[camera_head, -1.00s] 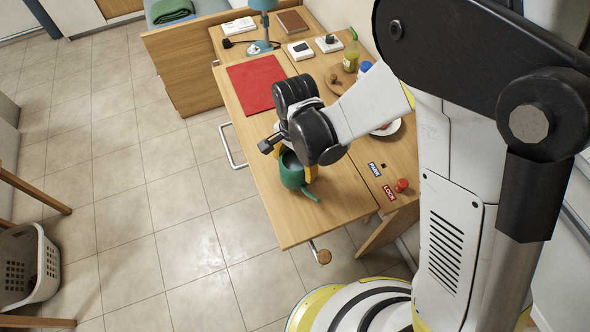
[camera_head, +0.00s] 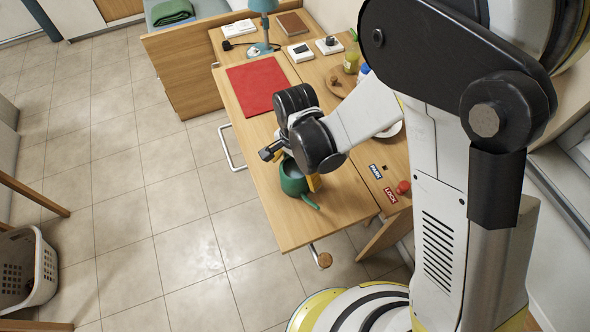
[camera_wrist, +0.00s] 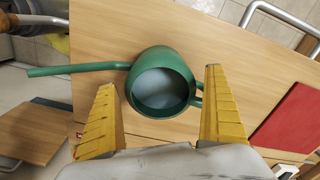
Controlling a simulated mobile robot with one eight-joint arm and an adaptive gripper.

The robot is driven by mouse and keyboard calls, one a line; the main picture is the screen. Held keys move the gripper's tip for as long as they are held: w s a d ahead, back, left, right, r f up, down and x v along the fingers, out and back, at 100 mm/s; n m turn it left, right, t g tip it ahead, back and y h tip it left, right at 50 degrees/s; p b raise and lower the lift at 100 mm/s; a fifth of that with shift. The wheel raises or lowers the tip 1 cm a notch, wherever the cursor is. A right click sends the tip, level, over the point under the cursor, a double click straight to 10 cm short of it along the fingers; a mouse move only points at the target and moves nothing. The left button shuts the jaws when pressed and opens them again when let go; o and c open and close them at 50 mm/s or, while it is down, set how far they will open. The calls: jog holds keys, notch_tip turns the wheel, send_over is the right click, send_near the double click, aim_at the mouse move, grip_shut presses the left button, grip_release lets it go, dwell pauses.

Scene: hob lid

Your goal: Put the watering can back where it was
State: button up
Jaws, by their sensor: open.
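The green watering can (camera_head: 293,180) stands upright on the wooden table near its front end. In the wrist view the can (camera_wrist: 160,85) shows its round open top, with its spout pointing left and part of its handle at the right. My gripper (camera_wrist: 165,110) is open, with one yellow finger on each side of the can. I see a gap between the can's body and each finger; the right finger is close to the handle, and I cannot tell if they touch. In the head view my gripper (camera_head: 298,178) is mostly hidden behind my wrist.
A red mat (camera_head: 256,84) lies farther back on the table. A blue PARK label (camera_head: 374,170), a red LOCK label (camera_head: 390,196) and a red knob (camera_head: 403,187) are to the right. A blue lamp (camera_head: 264,20) stands behind. Bare wood surrounds the can.

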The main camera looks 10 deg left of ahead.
notch_tip(320, 180, up, 12)
jog(key=p, duration=0.4)
jog(key=d+r+n+t+y, duration=0.1)
jog(key=d+r+n+t, duration=0.2)
jog(key=d+r, duration=0.85)
jog(key=s+d+r+n+t, duration=0.1)
jog(key=s+d+r+t, duration=0.1)
jog(key=d, duration=0.5)
jog(key=s+d+r+n+t+h, duration=0.1)
jog(key=s+d+r+n+t, duration=0.1)
jog(key=d, duration=0.5)
jog(key=shift+v, duration=1)
jog(key=shift+s+d+f, duration=0.1)
jog(key=shift+f, duration=0.05)
jog(key=shift+f+b, duration=0.6)
